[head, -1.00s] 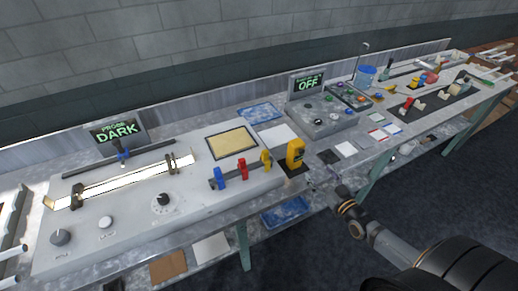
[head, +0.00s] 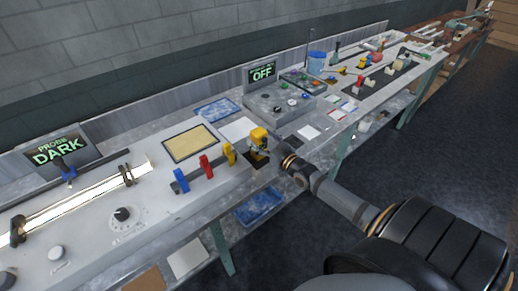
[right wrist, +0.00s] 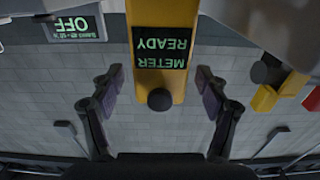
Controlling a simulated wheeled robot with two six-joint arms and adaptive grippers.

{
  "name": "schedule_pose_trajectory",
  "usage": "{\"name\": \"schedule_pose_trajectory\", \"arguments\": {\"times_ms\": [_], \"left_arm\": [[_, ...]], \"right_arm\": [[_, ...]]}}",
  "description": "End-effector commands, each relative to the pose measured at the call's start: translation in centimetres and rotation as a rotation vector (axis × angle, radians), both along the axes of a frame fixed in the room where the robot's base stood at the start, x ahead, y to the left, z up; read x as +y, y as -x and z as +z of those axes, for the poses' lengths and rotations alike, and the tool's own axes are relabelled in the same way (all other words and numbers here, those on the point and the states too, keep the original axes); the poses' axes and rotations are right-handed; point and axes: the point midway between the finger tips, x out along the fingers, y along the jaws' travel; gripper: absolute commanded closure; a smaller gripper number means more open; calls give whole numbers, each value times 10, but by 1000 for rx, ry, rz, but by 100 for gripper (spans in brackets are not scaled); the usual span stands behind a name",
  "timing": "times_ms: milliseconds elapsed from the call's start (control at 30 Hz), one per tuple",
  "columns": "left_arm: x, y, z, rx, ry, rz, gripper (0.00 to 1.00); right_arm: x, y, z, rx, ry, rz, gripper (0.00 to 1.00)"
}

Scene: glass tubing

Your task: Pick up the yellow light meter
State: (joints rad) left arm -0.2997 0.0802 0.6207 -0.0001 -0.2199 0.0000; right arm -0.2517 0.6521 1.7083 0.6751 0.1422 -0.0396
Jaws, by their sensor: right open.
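The yellow light meter (head: 260,136) stands upright on a small dark pad at the bench's front edge, right of the colored clamps. My right gripper (head: 266,153) is at the meter from the front right and hides part of its lower body. In the right wrist view the meter (right wrist: 160,20) appears upside down, its dark screen reading "METER READY". The open fingers of the right gripper (right wrist: 159,85) lie to either side of the meter's end with a visible gap on each side. My left gripper is not in view.
Blue, red and yellow clamps (head: 206,166) stand on a rail close left of the meter. A control box with an "OFF" display (head: 262,74) stands behind and right. A blue tray (head: 260,206) lies on the lower shelf. Open floor is to the right.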

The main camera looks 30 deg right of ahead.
Motion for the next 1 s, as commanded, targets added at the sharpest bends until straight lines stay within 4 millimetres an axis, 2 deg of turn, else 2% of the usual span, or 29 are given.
{"name": "schedule_pose_trajectory", "arguments": {"times_ms": [33, 67, 333, 800, 1000], "left_arm": [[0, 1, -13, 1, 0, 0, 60], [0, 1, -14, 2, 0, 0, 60], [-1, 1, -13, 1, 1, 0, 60], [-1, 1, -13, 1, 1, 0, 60], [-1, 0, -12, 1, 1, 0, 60]], "right_arm": [[1, -7, -6, -4, -1, 0, 25], [1, -10, -5, -2, -1, 0, 25], [1, -14, -1, 1, -1, 0, 25], [1, -14, -1, 1, -1, 0, 88], [1, -14, 0, 0, 0, 0, 89]]}}
